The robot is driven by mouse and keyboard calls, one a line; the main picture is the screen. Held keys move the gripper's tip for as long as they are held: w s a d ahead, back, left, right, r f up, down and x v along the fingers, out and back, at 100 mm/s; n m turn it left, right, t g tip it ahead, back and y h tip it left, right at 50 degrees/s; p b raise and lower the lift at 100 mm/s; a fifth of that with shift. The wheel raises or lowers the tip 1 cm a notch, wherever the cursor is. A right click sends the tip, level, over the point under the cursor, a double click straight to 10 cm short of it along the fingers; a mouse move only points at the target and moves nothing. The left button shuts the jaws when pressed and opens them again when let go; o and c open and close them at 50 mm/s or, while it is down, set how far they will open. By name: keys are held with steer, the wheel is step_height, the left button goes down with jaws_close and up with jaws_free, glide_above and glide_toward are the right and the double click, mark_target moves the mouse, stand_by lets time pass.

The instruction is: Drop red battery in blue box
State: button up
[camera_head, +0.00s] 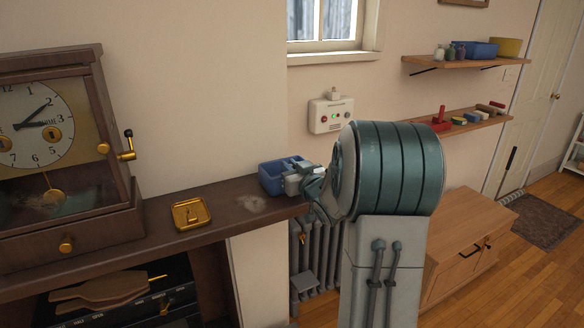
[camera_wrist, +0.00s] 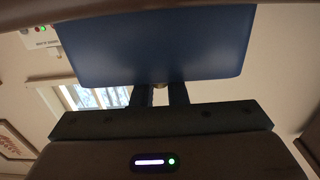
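The blue box (camera_head: 271,180) stands on the dark wooden mantel, near its right end. In the wrist view a large plain blue surface (camera_wrist: 155,45), which looks like the box close up, fills the top middle. My gripper (camera_head: 298,180) is at the box's right side and overlaps it in the head view. In the wrist view the two dark fingers of my gripper (camera_wrist: 162,93) stand apart with a narrow gap, and their tips are hidden behind the blue surface. A small brownish bit shows between them; I cannot tell what it is. No red battery is recognisable in either view.
A clock (camera_head: 45,130) with a side crank and a gold square dish (camera_head: 190,214) stand on the mantel to the left. A control panel (camera_head: 331,115) hangs on the wall. Two wall shelves (camera_head: 465,63) at right hold small items. A wooden cabinet (camera_head: 470,235) stands below.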

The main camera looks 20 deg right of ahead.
steer(key=o, duration=0.3)
steer(key=shift+o, duration=0.2)
steer(key=shift+r, duration=0.15)
steer(key=shift+r+p, duration=0.6)
steer(key=shift+p, duration=0.25)
steer(key=s+b, duration=0.3)
steer(key=s, duration=0.9)
steer(key=s+a+f+g, duration=0.4)
steer(key=s+a+g, duration=0.3)
steer(key=s+a, duration=0.2)
steer(key=s+a+f+g, duration=0.5)
steer(key=s+a+g, duration=0.2)
steer(key=s, duration=0.6)
steer(key=shift+s+a+g+h, duration=0.3)
steer(key=shift+s+a, duration=0.05)
steer(key=shift+a, duration=0.65)
